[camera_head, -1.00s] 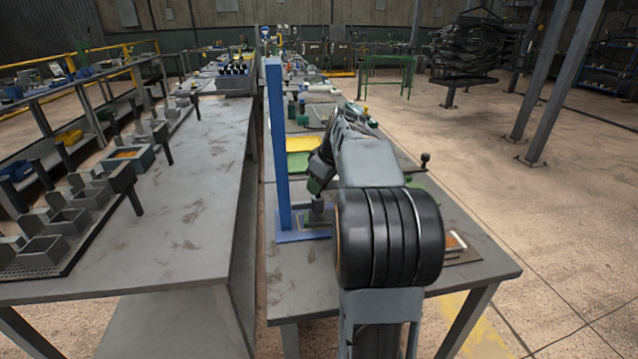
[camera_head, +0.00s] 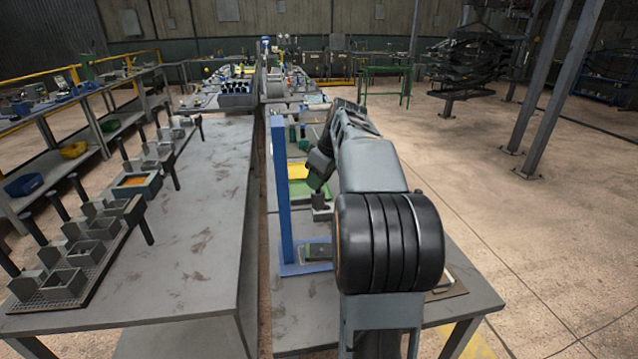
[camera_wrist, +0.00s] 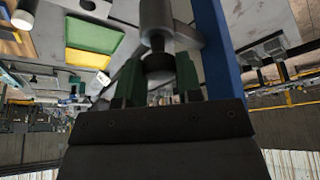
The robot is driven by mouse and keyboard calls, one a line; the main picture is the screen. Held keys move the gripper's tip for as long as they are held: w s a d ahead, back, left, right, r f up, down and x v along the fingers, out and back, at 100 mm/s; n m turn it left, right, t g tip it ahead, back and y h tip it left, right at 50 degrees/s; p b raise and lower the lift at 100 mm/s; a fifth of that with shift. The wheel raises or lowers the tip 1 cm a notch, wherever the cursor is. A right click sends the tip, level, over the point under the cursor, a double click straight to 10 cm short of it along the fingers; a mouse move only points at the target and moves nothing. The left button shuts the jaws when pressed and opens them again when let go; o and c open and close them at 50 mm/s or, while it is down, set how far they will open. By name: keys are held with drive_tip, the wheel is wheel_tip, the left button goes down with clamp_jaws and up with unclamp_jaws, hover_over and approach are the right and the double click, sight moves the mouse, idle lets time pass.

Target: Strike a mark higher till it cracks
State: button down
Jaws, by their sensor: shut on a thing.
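A tall blue post (camera_head: 283,190) stands upright on a flat blue base (camera_head: 298,268) on the right-hand bench. A dark block with a greenish top (camera_head: 318,251) lies on that base, partly hidden by my arm. My gripper (camera_wrist: 158,72) has green fingers shut on a grey cylindrical weight (camera_wrist: 157,18) with a dark end, close beside the post, which also shows in the wrist view (camera_wrist: 216,48). In the head view the weight (camera_head: 321,207) hangs above the block, apart from it. My arm hides most of the gripper there. I cannot see a crack.
Yellow (camera_head: 297,171) and green (camera_head: 300,189) trays lie beyond the post. A flat brown board (camera_head: 446,290) lies at the near right, partly behind my arm. The left bench (camera_head: 195,230) holds racks of grey boxes and posts (camera_head: 65,283); its middle is clear.

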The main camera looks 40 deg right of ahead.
wheel_tip(320, 180, up, 6)
drive_tip(key=p, duration=0.3)
drive_tip(key=shift+f, duration=0.1)
drive_tip(key=c, duration=0.8)
unclamp_jaws()
drive_tip(key=p+v, duration=0.2)
drive_tip(key=v, duration=1.1)
drive_tip(key=shift+s+d+r, duration=0.1)
drive_tip(key=shift+s+r, duration=0.1)
drive_tip(key=shift+r, duration=0.1)
